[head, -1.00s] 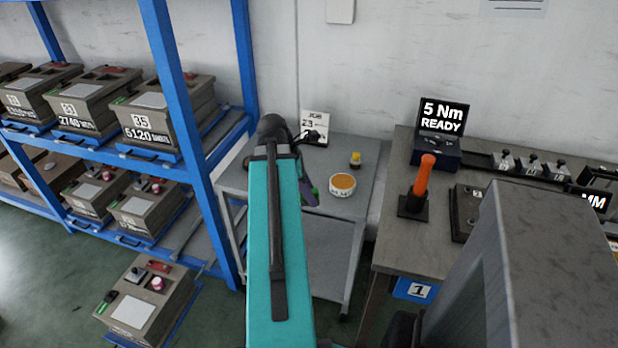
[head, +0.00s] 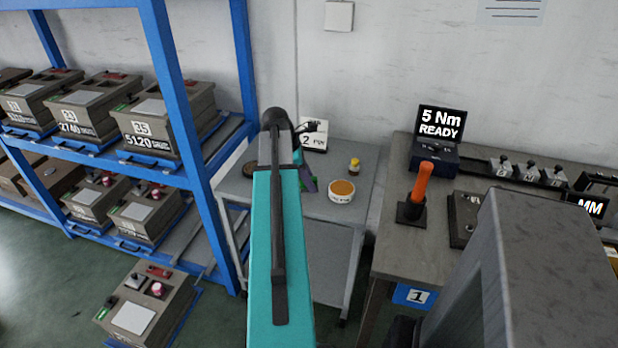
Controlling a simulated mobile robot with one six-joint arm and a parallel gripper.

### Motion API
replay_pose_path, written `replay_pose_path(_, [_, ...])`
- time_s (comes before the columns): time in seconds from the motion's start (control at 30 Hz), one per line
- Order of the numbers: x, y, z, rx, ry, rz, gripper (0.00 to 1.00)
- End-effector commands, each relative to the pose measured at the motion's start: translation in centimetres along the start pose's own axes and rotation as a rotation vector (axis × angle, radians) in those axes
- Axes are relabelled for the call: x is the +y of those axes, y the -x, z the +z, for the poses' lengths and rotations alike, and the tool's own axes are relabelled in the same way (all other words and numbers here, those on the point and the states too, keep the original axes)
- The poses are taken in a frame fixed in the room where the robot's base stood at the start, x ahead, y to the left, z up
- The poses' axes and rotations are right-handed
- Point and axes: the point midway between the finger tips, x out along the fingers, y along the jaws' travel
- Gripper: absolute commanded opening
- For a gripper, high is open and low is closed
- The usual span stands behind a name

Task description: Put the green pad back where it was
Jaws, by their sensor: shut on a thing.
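My gripper (head: 309,184) is over the small grey side table, mostly hidden behind my teal arm. Only a purple and dark part of it shows to the right of the arm. A small green bit (head: 301,180) shows right beside that part; it looks like the green pad, held in the jaws. The pad's full shape and the finger contact are hidden. I cannot tell whether the pad touches the table top. The spot where the pad was cannot be made out.
The side table (head: 352,215) carries a white tub with orange contents (head: 341,191), a small yellow item (head: 354,165), a dark round item (head: 250,168) and a card (head: 313,134). A blue rack (head: 205,190) stands left, a workbench (head: 395,255) right.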

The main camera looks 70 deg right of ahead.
Motion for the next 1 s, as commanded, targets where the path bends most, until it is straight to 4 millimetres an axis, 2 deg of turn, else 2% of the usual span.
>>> replay_pose_path(0.1, [1.6,-0.1,0.1,0.000,0.000,0.001,0.10])
replay_pose_path(0.5, [5.4,-0.6,0.3,0.000,0.001,0.000,0.10])
replay_pose_path(1.0, [5.9,-0.8,0.2,0.000,0.002,0.001,0.10])
